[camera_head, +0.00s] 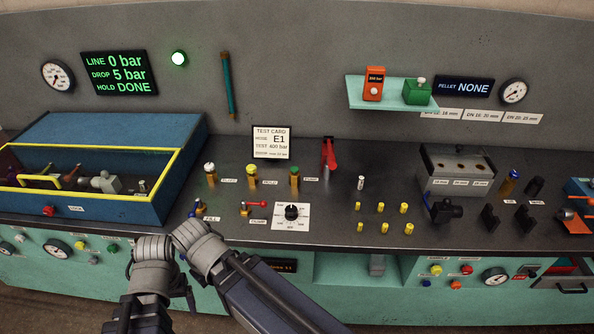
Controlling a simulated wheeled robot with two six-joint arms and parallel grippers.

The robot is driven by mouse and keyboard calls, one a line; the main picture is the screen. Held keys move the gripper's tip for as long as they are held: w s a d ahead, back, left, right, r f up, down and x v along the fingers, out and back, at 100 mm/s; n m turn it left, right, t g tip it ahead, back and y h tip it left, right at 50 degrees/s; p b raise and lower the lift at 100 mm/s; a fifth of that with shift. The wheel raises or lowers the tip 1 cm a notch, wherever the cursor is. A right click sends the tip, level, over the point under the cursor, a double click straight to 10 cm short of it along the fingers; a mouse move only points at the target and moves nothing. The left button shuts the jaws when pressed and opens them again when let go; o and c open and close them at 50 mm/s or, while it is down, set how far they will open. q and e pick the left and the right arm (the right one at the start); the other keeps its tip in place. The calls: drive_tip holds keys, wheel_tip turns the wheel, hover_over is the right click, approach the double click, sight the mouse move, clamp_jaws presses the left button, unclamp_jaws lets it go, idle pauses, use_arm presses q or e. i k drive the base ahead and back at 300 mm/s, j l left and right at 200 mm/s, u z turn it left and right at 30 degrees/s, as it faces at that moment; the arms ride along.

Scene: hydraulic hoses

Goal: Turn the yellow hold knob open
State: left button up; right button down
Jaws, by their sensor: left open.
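The yellow hold knob (252,171) tops a brass valve on the dark bench, between a white-topped valve (210,169) and a green-topped valve (294,171). Whether it is turned open is too small to tell. My left gripper (141,312) is low at the front left, in front of the bench and well away from the knob. Its jaws are open and hold nothing that I can see; their tips are hard to make out. My right gripper is out of view.
The wall display (119,73) reads line 0 bar, drop 5 bar, hold DONE. A green lamp (179,58) is lit. A blue, yellow-rimmed box (120,140) stands left.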

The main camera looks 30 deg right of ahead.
sight(251, 168)
drive_tip(key=i+j+z, duration=0.15)
drive_tip(key=i+z, duration=0.25)
drive_tip(key=i+j+z, duration=0.2)
drive_tip(key=z, duration=0.15)
drive_tip(key=i+j+z, duration=0.4)
drive_tip(key=k+l, duration=0.05)
drive_tip(key=k, duration=0.05)
